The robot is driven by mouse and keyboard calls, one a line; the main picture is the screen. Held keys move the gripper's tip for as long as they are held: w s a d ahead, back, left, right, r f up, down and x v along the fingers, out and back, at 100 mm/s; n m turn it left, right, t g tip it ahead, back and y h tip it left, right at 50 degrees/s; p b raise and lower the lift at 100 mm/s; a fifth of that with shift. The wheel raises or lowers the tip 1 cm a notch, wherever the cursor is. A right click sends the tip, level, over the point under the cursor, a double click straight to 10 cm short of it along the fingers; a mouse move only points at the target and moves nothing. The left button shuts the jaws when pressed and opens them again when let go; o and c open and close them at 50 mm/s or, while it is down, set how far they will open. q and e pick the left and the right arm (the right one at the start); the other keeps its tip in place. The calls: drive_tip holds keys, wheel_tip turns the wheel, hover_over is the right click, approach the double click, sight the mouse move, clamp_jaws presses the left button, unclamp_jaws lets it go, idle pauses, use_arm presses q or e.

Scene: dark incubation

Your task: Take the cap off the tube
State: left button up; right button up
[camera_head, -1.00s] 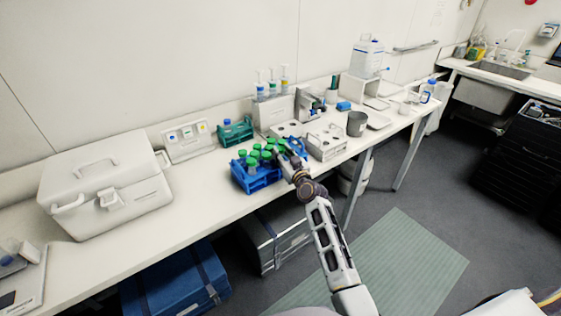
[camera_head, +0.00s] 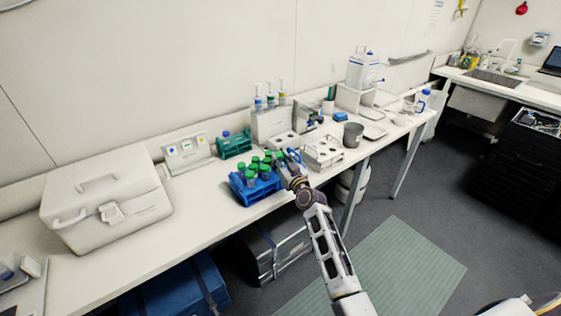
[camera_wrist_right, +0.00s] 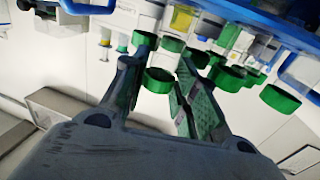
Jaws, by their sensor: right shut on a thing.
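A blue rack (camera_head: 262,193) on the bench holds several tubes with green caps (camera_head: 251,174). My right gripper (camera_head: 284,168) is at the right end of this rack. In the right wrist view, my right gripper (camera_wrist_right: 160,68) has its two fingers on either side of a green cap (camera_wrist_right: 158,81) and is shut on it. Other green caps (camera_wrist_right: 281,98) hang close around the fingers in this upside-down view, below the blue rack edge (camera_wrist_right: 240,18). Whether the gripped cap still sits on its tube is hard to tell. My left gripper is not in view.
A teal rack (camera_head: 234,145) stands behind the blue rack. A white rack with round holes (camera_head: 323,152) and a grey cup (camera_head: 352,134) stand to the right. A large white box (camera_head: 105,200) is at the left. Bench between box and rack is clear.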

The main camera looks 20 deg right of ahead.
use_arm(q)
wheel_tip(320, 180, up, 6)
drive_tip(key=p, duration=0.6)
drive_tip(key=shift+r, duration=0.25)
use_arm(e)
wheel_tip(320, 180, up, 15)
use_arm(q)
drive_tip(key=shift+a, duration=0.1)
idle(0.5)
